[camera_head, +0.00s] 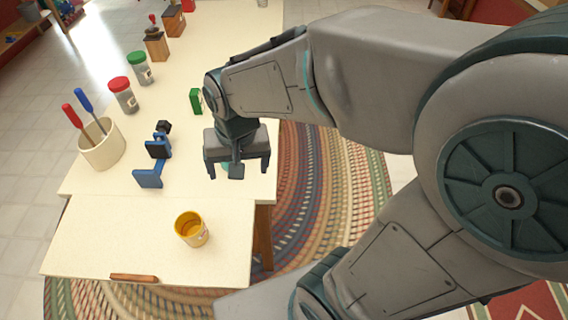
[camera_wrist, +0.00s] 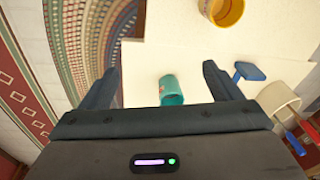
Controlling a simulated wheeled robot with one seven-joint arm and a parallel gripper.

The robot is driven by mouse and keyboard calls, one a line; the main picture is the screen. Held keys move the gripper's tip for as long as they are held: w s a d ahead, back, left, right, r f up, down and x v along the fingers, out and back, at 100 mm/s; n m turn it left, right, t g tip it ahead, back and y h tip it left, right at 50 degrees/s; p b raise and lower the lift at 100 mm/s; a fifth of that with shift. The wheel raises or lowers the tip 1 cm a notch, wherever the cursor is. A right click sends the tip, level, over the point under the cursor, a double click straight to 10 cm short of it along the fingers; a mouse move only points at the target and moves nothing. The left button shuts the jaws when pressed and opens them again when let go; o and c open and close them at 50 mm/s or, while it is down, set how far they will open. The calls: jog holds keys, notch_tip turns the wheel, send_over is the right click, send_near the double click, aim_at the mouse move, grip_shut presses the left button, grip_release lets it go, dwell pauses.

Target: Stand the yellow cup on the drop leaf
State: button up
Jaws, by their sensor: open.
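The yellow cup (camera_head: 192,230) stands upright on the drop leaf (camera_head: 110,240), towards the leaf's right side. It also shows at the top edge of the wrist view (camera_wrist: 228,16), partly cut off. My gripper (camera_head: 238,170) is above the right edge of the main table top, behind the leaf, apart from the yellow cup. Its fingers are open and empty in the wrist view (camera_wrist: 160,88). A teal cup (camera_wrist: 172,92) shows between and beyond the fingers; in the head view my gripper hides most of it.
A blue clamp-like tool (camera_head: 150,177), a cream pot (camera_head: 103,150) with red and blue-handled tools, and a green box (camera_head: 196,100) are on the main table (camera_head: 205,60). Lidded jars stand farther back. The leaf's left part is clear. A wooden strip (camera_head: 134,278) lies at its front edge.

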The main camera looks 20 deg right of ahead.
jog(key=s+d+r+n+t, duration=0.1)
jog(key=s+d+r+n, duration=0.1)
jog(key=s+d, duration=0.3)
jog(key=d+r, duration=0.1)
jog(key=d, duration=0.2)
jog(key=shift+s+t+h, duration=0.3)
jog(key=shift+s, duration=0.1)
